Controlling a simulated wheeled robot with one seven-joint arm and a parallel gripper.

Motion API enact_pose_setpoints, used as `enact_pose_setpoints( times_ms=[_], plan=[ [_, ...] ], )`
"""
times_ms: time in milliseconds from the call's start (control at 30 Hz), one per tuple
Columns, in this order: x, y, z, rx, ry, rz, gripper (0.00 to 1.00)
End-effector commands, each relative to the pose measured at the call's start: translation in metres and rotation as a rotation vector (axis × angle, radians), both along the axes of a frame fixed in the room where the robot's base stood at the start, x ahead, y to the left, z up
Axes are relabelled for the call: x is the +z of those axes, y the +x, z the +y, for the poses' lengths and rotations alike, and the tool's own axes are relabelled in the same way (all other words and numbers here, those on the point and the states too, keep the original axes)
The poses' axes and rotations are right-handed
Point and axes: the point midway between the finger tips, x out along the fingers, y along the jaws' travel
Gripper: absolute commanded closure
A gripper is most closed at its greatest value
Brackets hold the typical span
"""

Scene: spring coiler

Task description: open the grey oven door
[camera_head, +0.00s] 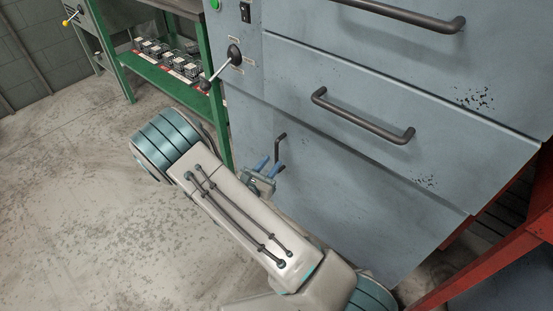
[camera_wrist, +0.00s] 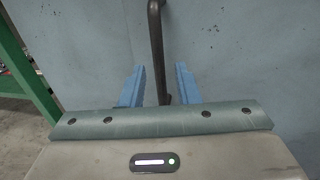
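The grey oven door (camera_head: 330,200) is the lowest panel of a large blue-grey cabinet and looks closed. It carries a short dark upright bar handle (camera_head: 280,148) near its left edge. My gripper (camera_head: 267,166) has blue fingers and is open in front of this handle. In the wrist view, the handle (camera_wrist: 157,50) runs down between the two spread fingers of my gripper (camera_wrist: 158,85), with a gap on each side. The handle's lower end is partly hidden behind my gripper in the head view.
Two drawers with long dark handles (camera_head: 362,117) sit above the door. A lever (camera_head: 220,68) sticks out at the cabinet's upper left. A green rack (camera_head: 155,82) stands at left, and a red frame (camera_head: 490,255) at lower right. The floor (camera_head: 70,220) at left is clear.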

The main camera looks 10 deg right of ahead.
Motion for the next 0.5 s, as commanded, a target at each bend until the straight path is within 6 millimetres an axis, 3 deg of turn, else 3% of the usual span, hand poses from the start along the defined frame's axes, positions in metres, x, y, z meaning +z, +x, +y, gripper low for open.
enact_pose_setpoints(
  times_ms=[200,500],
  plan=[
    [-0.002,0.025,-0.022,0.002,0.001,0.001,0.71],
    [0.000,0.034,-0.030,0.004,0.000,0.000,0.71]
  ],
)
